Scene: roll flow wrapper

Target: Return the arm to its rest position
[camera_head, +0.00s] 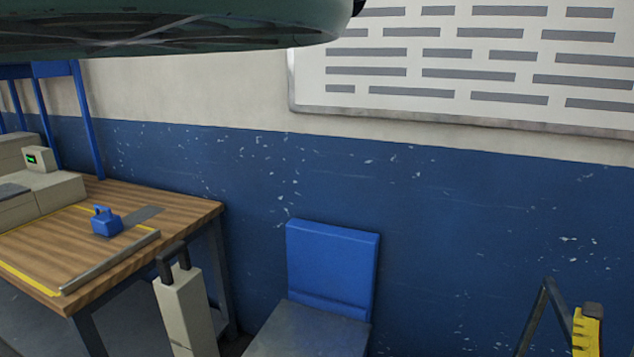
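My gripper cannot be made out in the head view, so its pose and what it may hold are hidden. A large dark green rounded shape (180,35) cuts across the top left, very close to the camera. I cannot tell whether it is part of my own body.
A wooden workbench (185,215) at left bears a blue handled block (106,223), a metal bar (110,262) and a beige device (40,165). A beige post with dark handle (180,305), blue-backed chair (332,262) and yellow object (587,330) stand below. A whiteboard (460,60) hangs behind.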

